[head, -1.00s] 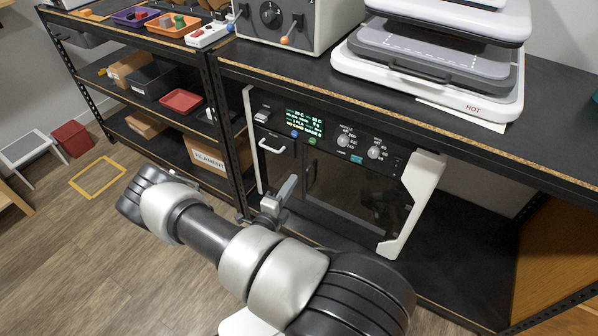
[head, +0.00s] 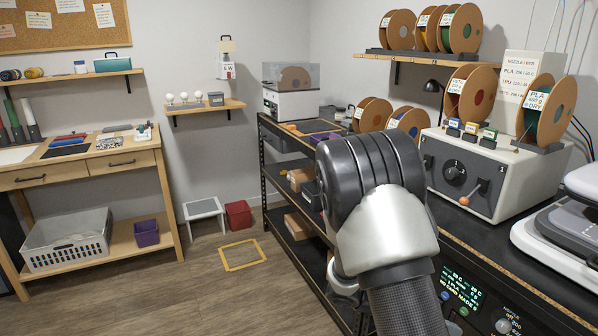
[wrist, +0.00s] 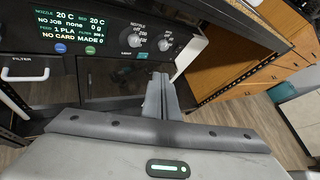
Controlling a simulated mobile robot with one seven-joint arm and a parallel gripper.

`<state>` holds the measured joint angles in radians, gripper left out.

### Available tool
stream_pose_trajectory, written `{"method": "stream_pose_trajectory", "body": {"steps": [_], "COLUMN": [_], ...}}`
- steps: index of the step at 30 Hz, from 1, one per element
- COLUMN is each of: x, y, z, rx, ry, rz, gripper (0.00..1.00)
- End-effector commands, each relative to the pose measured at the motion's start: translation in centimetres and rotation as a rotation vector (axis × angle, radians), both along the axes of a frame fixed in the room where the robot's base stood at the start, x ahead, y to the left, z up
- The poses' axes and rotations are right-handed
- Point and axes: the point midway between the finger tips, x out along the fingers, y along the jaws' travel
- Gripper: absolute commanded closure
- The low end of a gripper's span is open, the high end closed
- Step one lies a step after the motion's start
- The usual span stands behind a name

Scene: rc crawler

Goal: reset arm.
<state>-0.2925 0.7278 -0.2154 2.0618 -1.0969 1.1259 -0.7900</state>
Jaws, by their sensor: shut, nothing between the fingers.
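My arm rises in the front middle of the head view, in front of the black shelf bench; its gripper is hidden there. In the wrist view my gripper (wrist: 161,97) shows with its grey fingers together and nothing between them. It is in front of the printer's dark front (wrist: 110,88). The printer's lit display (wrist: 70,25) and knobs are above the fingers, to the left and right. I cannot tell whether the fingers touch the printer.
A grey control box (head: 480,178) with an orange-tipped lever and a white press (head: 565,235) stand on the bench at right. A wooden workbench (head: 90,175) is at left. The wood floor (head: 200,290) between is open, with a yellow taped square (head: 242,255).

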Motion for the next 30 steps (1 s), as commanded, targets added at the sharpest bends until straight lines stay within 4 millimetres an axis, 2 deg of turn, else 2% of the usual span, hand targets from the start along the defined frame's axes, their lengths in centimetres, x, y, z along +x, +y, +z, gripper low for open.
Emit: {"method": "stream_pose_trajectory", "body": {"steps": [1,3,8,15,21,30], "x": [-0.9,-2.3,-5.3,-9.2,-11.5,-13.6], "y": [0.6,1.7,4.6,9.8,13.6,17.2], "z": [1.9,3.8,7.8,13.5,17.1,20.7], "rx": [0.063,0.144,0.329,0.615,0.821,1.039], "ry": [-0.113,-0.254,-0.566,-0.987,-1.227,-1.418], "rz": [-0.085,-0.200,-0.471,-0.872,-1.143,-1.399], "gripper": [1.00,1.00,1.00,1.00,1.00,1.00]}}
